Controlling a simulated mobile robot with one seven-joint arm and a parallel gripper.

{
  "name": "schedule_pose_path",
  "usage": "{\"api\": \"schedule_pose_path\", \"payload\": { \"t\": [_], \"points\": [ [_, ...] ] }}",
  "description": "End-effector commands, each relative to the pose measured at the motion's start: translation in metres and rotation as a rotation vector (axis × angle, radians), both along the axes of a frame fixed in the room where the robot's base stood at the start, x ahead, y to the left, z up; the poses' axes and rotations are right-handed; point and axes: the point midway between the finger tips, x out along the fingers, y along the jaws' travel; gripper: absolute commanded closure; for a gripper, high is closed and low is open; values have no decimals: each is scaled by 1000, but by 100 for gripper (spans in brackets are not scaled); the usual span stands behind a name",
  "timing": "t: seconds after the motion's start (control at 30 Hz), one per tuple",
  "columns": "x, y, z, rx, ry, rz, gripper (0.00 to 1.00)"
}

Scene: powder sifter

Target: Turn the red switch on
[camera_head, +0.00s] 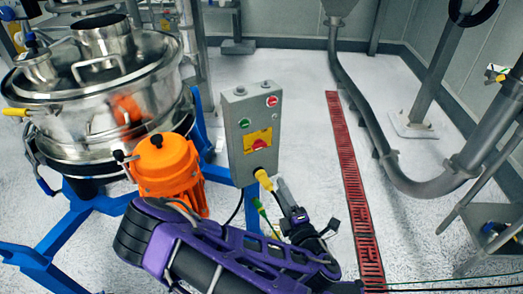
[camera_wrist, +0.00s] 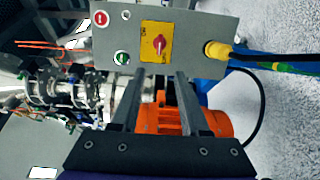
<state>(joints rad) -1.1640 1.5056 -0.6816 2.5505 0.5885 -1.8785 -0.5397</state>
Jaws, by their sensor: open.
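The red switch (camera_head: 260,145) is a rotary knob on a yellow plate (camera_head: 257,134) on the front of a grey control box (camera_head: 238,100). In the wrist view the red switch (camera_wrist: 159,43) is fully visible, with the picture turned sideways. Its on or off setting cannot be read.
A red button (camera_head: 271,101) and a green button (camera_head: 245,123) are on the same box. A yellow cable plug (camera_head: 264,180) sticks out below the switch. An orange motor (camera_head: 165,168) and steel sifter (camera_head: 95,85) stand left. Floor right of the box is mostly clear.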

Motion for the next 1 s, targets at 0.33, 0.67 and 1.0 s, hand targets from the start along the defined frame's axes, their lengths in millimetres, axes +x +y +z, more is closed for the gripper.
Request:
{"api": "schedule_pose_path", "payload": {
  "t": [0.33,0.67,1.0],
  "points": [
    [29,12,-3,6,-3,-1,55],
    [100,38,0,6,-2,1,55],
    [152,57,0,4,0,-2,55]
  ]
}}
